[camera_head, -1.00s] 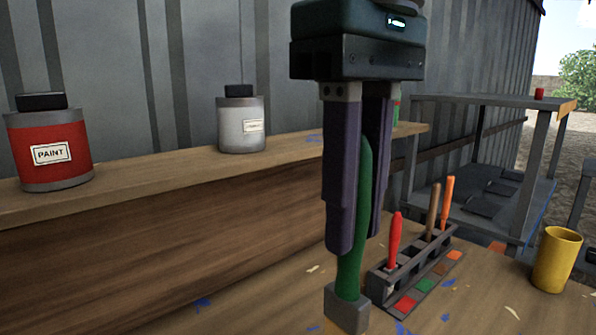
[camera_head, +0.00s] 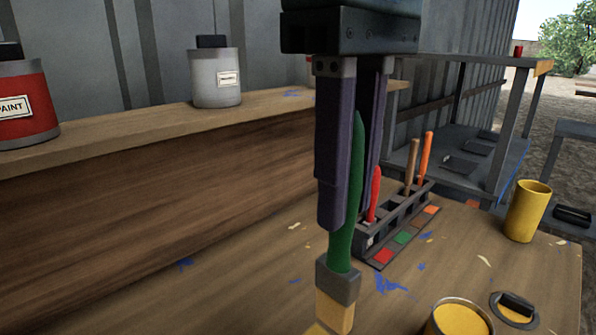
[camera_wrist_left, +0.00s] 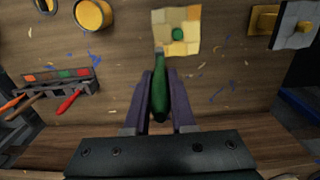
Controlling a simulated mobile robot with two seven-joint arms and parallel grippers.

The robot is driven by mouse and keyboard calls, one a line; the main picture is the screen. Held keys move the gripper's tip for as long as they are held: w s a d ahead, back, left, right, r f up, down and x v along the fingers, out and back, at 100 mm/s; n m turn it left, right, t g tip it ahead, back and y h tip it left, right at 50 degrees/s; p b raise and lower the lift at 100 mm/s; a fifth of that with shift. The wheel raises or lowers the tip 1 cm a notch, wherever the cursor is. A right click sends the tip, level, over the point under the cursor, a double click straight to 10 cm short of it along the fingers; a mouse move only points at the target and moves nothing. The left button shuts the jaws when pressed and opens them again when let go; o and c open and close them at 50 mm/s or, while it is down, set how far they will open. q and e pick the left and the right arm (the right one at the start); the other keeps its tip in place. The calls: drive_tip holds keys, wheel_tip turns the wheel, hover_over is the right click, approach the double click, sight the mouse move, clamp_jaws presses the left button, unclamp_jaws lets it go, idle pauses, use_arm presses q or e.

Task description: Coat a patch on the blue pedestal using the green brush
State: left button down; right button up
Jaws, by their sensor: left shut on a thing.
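The green brush (camera_head: 345,215) hangs bristles down in my left gripper (camera_head: 347,222). The fingers are shut on its green handle, one on each side. Its grey ferrule and pale yellow bristles show below the fingers, above the wooden table. In the left wrist view, the brush (camera_wrist_left: 159,95) lies between the fingers, its far end near a yellow and tan patchwork sheet (camera_wrist_left: 186,48). Whether the bristles touch anything I cannot tell. I cannot make out the blue pedestal in either view. My right gripper is not in view.
A rack (camera_head: 400,215) holds red, brown and orange-handled tools. An open yellow paint can (camera_head: 460,320), a lid (camera_head: 515,310) and a yellow cup (camera_head: 528,212) stand to the right. Red (camera_head: 25,105) and grey (camera_head: 215,80) paint cans stand on the ledge. Bare wood lies left of the brush.

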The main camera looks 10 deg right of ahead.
sight(345, 235)
use_arm(q)
drive_tip(key=shift+f+b, duration=1.35)
drive_tip(key=shift+f, duration=0.4)
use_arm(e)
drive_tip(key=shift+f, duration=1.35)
use_arm(q)
drive_tip(key=shift+f+b, duration=0.45)
drive_tip(key=shift+f, duration=0.05)
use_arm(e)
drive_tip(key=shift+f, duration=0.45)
use_arm(q)
drive_tip(key=shift+d, duration=0.1)
